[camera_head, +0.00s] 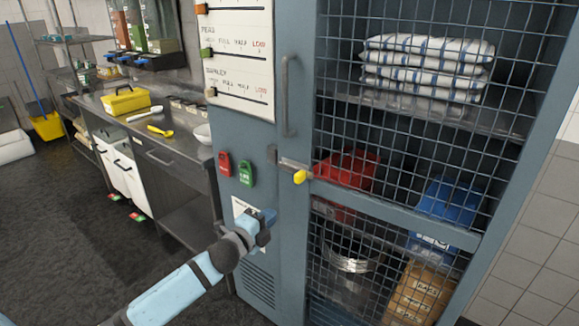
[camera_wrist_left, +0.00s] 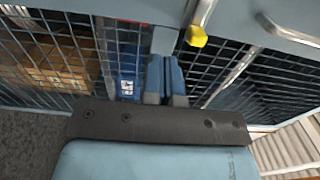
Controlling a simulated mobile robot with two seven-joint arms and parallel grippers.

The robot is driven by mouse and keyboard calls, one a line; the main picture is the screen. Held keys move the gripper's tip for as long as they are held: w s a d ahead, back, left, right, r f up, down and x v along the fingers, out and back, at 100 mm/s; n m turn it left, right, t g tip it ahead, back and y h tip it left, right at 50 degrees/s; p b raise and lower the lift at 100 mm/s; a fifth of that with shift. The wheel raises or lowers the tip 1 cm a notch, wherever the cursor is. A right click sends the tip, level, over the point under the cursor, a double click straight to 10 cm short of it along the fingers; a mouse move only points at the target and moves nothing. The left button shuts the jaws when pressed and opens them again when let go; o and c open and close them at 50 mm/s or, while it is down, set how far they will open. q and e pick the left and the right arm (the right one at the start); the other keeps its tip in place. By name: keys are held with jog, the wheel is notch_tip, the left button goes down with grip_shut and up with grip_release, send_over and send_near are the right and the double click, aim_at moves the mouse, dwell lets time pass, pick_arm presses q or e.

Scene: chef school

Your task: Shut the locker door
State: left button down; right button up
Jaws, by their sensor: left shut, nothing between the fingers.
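The locker (camera_head: 293,230) is grey-blue, with a wire-mesh front (camera_head: 400,150) at the right of the head view. A vertical grey handle (camera_head: 289,97) and a latch with a yellow knob (camera_head: 300,177) show near its left edge. The knob (camera_wrist_left: 196,36) and handle (camera_wrist_left: 285,30) also show in the left wrist view, with mesh on both sides of a blue crossbar (camera_wrist_left: 166,38). I cannot tell how far the door stands from its frame. My left gripper (camera_head: 268,217) is shut and empty, below and left of the knob; its fingertips (camera_wrist_left: 166,62) point toward the crossbar. My right gripper is out of view.
Folded checked towels (camera_head: 425,65), a red item (camera_head: 345,168), a blue container (camera_head: 450,205) and a brown bag (camera_head: 418,292) sit behind the mesh. A metal counter (camera_head: 175,152) stands at the left. Dark floor (camera_head: 75,220) lies open in front of it.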

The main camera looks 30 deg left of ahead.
pick_arm(q)
jog(key=p, duration=0.1)
send_near(295, 189)
jog(key=w, duration=0.2)
jog(key=w+d+r, duration=0.1)
jog(key=w, duration=0.2)
jog(key=w+d+r, duration=0.1)
jog(key=w, duration=0.1)
jog(key=shift+w+r, duration=0.1)
jog(key=shift+w, duration=0.15)
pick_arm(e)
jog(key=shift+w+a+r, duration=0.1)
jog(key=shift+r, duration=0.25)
